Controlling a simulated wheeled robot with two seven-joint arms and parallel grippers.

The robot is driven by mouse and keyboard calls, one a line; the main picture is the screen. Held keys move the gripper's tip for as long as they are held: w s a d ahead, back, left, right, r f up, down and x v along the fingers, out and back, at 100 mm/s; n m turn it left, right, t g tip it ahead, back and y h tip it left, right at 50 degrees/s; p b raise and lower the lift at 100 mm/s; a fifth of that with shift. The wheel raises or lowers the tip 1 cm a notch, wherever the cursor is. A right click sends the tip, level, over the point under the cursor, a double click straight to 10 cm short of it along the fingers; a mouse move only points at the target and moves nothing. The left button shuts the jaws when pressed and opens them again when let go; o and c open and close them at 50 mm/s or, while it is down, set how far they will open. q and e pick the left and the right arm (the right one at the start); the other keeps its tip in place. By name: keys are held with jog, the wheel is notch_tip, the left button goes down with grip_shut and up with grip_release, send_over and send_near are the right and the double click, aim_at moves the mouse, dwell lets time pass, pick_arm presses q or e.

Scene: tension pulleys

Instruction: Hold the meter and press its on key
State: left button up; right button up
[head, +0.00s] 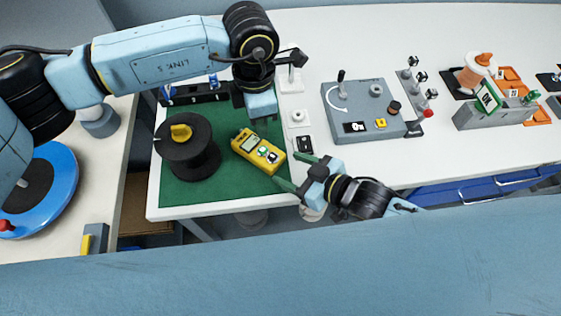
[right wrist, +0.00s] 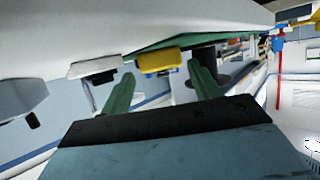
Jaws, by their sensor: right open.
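The yellow meter (head: 258,151) lies on the green mat (head: 220,192), with a small display at its upper left and a green key and other keys on its face. In the right wrist view the yellow meter (right wrist: 158,62) shows edge-on between and beyond my fingers. My right gripper (head: 296,171) is open and empty at the meter's lower right, its green fingers apart; they also show in the right wrist view (right wrist: 160,85). My left gripper (head: 262,106) is above the meter's upper end; its fingertips are hidden.
A black spool (head: 188,158) with a yellow knob stands left of the meter. A small black device (head: 305,144) lies right of the mat. A grey control box (head: 365,112) stands farther right. Clear white table (head: 450,150) lies beyond it.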

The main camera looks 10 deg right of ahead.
aim_at(279, 164)
jog(key=shift+x, duration=2.1)
jog(key=c, duration=0.7)
pick_arm(q)
jog(key=shift+c, duration=0.6)
pick_arm(e)
jog(key=shift+c, duration=0.8)
pick_arm(q)
grip_shut()
